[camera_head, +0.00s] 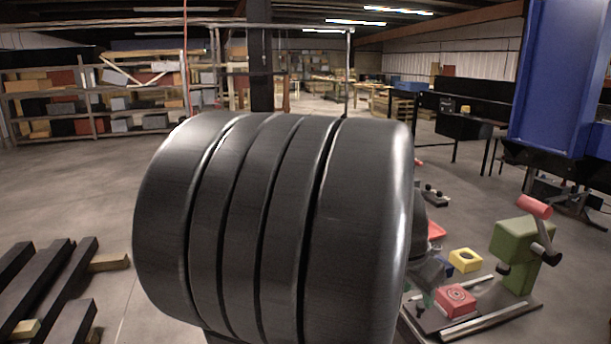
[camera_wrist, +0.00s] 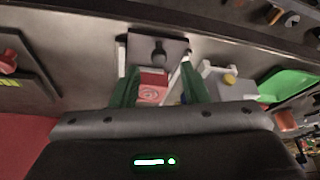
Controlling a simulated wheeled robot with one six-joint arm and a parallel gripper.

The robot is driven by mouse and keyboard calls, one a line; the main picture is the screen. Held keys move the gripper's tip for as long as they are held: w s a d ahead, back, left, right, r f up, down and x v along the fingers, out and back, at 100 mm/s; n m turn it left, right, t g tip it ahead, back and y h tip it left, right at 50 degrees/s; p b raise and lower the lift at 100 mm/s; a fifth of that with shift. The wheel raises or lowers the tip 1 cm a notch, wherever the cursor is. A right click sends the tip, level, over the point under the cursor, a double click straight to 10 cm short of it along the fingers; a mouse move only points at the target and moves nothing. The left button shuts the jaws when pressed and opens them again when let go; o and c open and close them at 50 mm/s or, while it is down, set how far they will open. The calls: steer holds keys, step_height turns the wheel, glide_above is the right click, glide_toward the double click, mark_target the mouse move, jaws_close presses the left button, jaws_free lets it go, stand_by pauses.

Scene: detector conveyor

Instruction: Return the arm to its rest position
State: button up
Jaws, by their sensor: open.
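My gripper (camera_wrist: 160,72) shows in the wrist view with its two green fingers spread apart. Nothing is clasped between them. A red block with ring markings (camera_wrist: 152,94) shows in the gap between the fingers, and I cannot tell how far below them it is. A red block with the same rings (camera_head: 455,301) sits low at the right in the head view. A large dark ribbed part of my own arm fills the middle of the head view and hides much behind it. I cannot make out my gripper clearly there.
A green stand with a red cylinder (camera_head: 519,251) and a yellow block (camera_head: 465,260) are at the right. Dark beams (camera_head: 62,285) lie at lower left. Loaded shelves (camera_head: 95,100) stand at the back left. A green bin (camera_wrist: 287,84) shows in the wrist view.

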mark_target(419, 305)
steer(key=x, duration=0.4)
steer(key=shift+w+d+p, duration=0.2)
steer(key=shift+d, duration=0.5)
steer(key=shift+w+d+p, duration=0.25)
steer(key=shift+d, duration=0.4)
steer(key=shift+w+d+p, duration=0.2)
steer(key=shift+d, duration=0.5)
